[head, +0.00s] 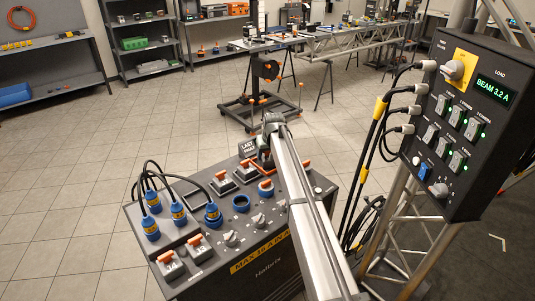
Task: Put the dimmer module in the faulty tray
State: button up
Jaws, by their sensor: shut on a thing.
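My arm reaches up from the bottom of the head view and bends down over the dark console (262,284). My gripper (263,160) is at its far end, low over the console's back edge, partly hidden by the arm. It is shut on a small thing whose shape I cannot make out. Grey modules with orange handles sit on the console top, such as one at the back left (222,183) and one at the front (171,265). I cannot tell which thing is the dimmer module. No tray marked faulty can be made out.
Blue connectors with black cables (153,203) stand on the console's left. A small lettered sign (248,147) stands behind it, close to my gripper. A control box (457,130) on a truss is at the right. Open tiled floor (75,180) lies left.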

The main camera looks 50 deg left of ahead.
jog(key=o, duration=1.3)
jog(key=shift+f, duration=0.1)
jog(key=shift+c, duration=0.2)
jog(key=v, duration=1.2)
jog(key=shift+s+d, duration=0.1)
